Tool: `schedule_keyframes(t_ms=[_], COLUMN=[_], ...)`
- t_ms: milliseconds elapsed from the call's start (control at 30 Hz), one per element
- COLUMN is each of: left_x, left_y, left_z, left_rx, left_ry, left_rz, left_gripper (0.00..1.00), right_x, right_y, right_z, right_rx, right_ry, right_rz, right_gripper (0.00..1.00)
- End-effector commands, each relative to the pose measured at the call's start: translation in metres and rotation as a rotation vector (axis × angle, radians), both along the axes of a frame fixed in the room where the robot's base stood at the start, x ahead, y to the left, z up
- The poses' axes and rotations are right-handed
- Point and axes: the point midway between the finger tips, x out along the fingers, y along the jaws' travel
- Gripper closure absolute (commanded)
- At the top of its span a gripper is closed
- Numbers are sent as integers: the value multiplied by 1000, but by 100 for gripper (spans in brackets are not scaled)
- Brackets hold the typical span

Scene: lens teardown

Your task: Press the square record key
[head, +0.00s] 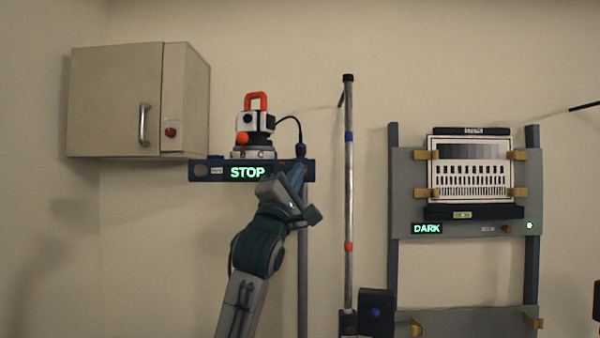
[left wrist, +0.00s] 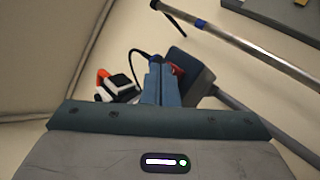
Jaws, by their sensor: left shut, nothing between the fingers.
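In the left wrist view the shut fingers (left wrist: 161,78) reach toward the shelf, and a small red part (left wrist: 178,70) shows just right of the tips. I cannot tell whether this is the record key or whether the fingers touch it. The gripper hides part of the panel. My right gripper is not in view.
A white and black device with an orange handle (head: 256,101) stands on the shelf, its cable running to the shelf's right end. A cabinet (head: 117,101) hangs at left. A metal pole (head: 348,200) stands right of my arm. A chart board (head: 470,166) is farther right.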

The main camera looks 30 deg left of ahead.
Motion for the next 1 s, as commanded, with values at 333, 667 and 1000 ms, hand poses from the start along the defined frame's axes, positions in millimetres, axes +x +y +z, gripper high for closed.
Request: schedule_keyframes(t_ms=[333,667,1000], left_x=[-2,-15,-19], left_y=[-2,-9,-12], left_z=[0,0,-1], left_rx=[0,0,0], left_ry=[-1,-2,-2], left_rz=[-1,-1,-1], left_gripper=[100,100,100], right_x=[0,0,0], right_y=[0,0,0], right_z=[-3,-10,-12], right_rx=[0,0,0], right_ry=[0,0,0], right_rz=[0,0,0], right_gripper=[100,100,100])
